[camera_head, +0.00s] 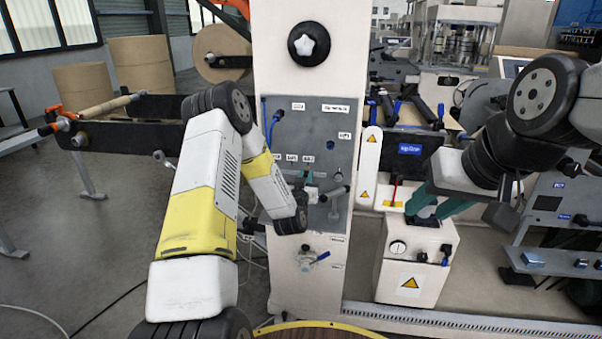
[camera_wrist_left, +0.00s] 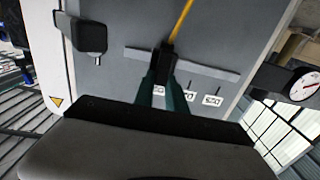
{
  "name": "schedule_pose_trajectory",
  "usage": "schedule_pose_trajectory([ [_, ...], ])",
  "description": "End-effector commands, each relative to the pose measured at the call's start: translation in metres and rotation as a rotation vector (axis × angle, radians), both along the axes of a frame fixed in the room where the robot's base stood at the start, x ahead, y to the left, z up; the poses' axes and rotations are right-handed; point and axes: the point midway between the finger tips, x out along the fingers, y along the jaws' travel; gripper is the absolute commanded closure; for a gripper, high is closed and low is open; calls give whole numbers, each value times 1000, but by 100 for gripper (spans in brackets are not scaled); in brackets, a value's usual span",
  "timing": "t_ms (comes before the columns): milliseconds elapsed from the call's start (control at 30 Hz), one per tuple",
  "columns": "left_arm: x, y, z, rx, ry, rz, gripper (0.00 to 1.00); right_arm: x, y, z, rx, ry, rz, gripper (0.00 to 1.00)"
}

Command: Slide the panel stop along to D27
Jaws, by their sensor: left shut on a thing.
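The grey panel (camera_head: 340,125) stands on the pale column, with several small white labels whose text is too small to read surely. My left gripper (camera_head: 307,177) is at the panel just below a row of labels. In the left wrist view my left gripper's green fingers (camera_wrist_left: 167,62) are close together on a small part at the grey rail (camera_wrist_left: 212,70). That part, apparently the panel stop, is mostly hidden by the fingers. White labels (camera_wrist_left: 188,96) lie beside the fingers. My right gripper (camera_head: 433,212) is apart from the panel, its green fingers spread and empty.
A dark block with a pin (camera_wrist_left: 85,35) sticks out from the panel near the rail. A yellow rod or cable (camera_wrist_left: 182,18) runs up to the fingertips. A round gauge (camera_wrist_left: 303,84) is at the side.

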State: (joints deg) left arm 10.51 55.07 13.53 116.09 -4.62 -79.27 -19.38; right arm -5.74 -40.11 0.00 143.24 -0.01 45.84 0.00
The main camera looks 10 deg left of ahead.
Motion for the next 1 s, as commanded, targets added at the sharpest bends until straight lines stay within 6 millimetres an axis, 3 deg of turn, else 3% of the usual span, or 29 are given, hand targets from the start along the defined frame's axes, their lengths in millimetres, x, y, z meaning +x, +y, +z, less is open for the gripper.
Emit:
schedule_pose_trajectory([
  [267, -1, 0, -1, 0, 3, 1, 100, 0, 0, 0, 0, 0, 0, 60],
  [300, -1, 0, -1, 0, 3, 1, 78, 0, 0, 0, 0, 0, 0, 60],
  [400, 0, 0, -1, 0, 3, 1, 62, 0, 0, 0, 0, 0, 0, 60],
  [767, -4, 0, -1, 1, 3, 1, 62, 0, 0, 0, 0, 0, 0, 60],
  [1000, -42, 1, -1, 1, 4, 0, 62, 0, 0, 0, 0, 0, 0, 60],
])
